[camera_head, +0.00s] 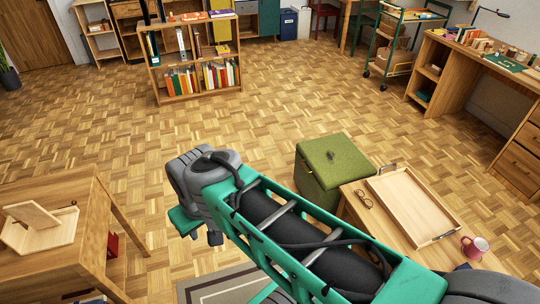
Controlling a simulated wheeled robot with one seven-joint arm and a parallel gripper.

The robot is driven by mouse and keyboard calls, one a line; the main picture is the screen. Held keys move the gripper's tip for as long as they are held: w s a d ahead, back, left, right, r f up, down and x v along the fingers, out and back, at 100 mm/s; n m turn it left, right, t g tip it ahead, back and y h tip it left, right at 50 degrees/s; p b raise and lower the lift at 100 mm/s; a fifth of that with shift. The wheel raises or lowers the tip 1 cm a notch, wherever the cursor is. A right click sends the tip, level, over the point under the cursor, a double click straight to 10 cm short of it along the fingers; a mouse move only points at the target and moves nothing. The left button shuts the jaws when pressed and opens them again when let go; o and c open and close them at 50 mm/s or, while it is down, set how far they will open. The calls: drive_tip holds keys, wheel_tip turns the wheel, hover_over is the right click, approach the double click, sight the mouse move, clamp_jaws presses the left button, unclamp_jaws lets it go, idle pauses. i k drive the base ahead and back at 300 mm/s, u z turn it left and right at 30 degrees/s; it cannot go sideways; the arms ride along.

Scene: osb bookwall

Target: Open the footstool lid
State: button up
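The footstool (309,186) is a green box on the floor, right of centre, just beyond my arm. Its flat olive-green lid (338,155) lies level on top and looks shut. A small dark knob or tuft (328,156) sits near the middle of the lid. My arm reaches from the lower right toward the left. Its end, with my gripper (198,228), is left of the footstool and apart from it. The grey joint hides most of the gripper, and the fingers cannot be made out.
A low wooden table (385,232) stands close to the footstool's right, with a tray (446,236), glasses (363,199) and a red mug (474,247). A wooden table (75,205) stands at left. A low bookshelf (190,98) stands behind. Open parquet floor lies beyond the footstool.

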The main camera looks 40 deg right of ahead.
sight(335, 160)
drive_tip(key=z, duration=0.4)
drive_tip(key=i, duration=1.65)
drive_tip(key=z, duration=0.9)
drive_tip(key=i, duration=0.25)
drive_tip(key=z, duration=0.1)
